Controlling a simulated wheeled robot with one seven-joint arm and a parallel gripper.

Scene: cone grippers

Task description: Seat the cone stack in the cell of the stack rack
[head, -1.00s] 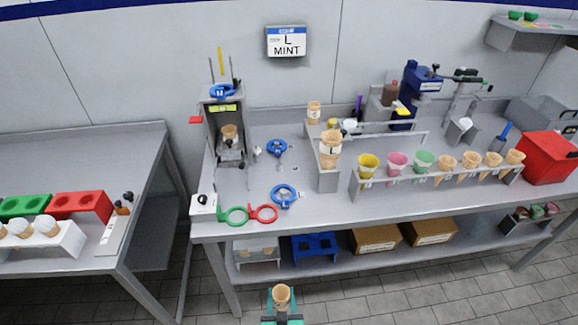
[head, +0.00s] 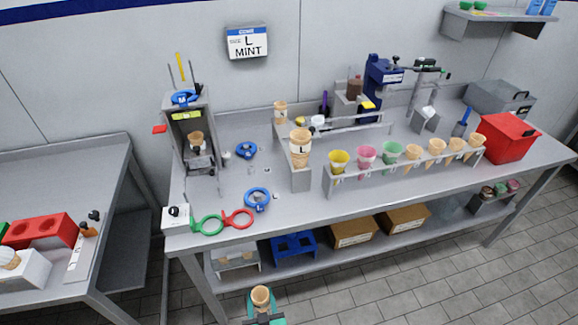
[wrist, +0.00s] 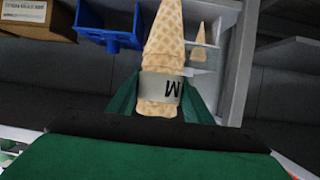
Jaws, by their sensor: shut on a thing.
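My gripper (head: 262,319) is at the bottom of the head view, in front of the bench and low. It is shut on a tan waffle cone stack (head: 261,296). In the wrist view the cone stack (wrist: 160,88) has a pale band with an M, and green fingers (wrist: 160,100) hold it at both sides. A grey rack (head: 300,179), which looks like the stack rack, stands on the bench. An L-marked cone stack (head: 300,147) is at its near end, and another stack (head: 280,111) is at its back left. I cannot make out its empty cell.
A front rail (head: 408,168) holds colored cups and several cones. Blue rings (head: 257,199) and green and red rings (head: 209,224) lie at the bench's left. A dispenser tower (head: 197,142) stands behind. The lower shelf holds a blue rack (head: 294,246) and boxes (head: 353,233). A wall sign (head: 247,41) reads L MINT.

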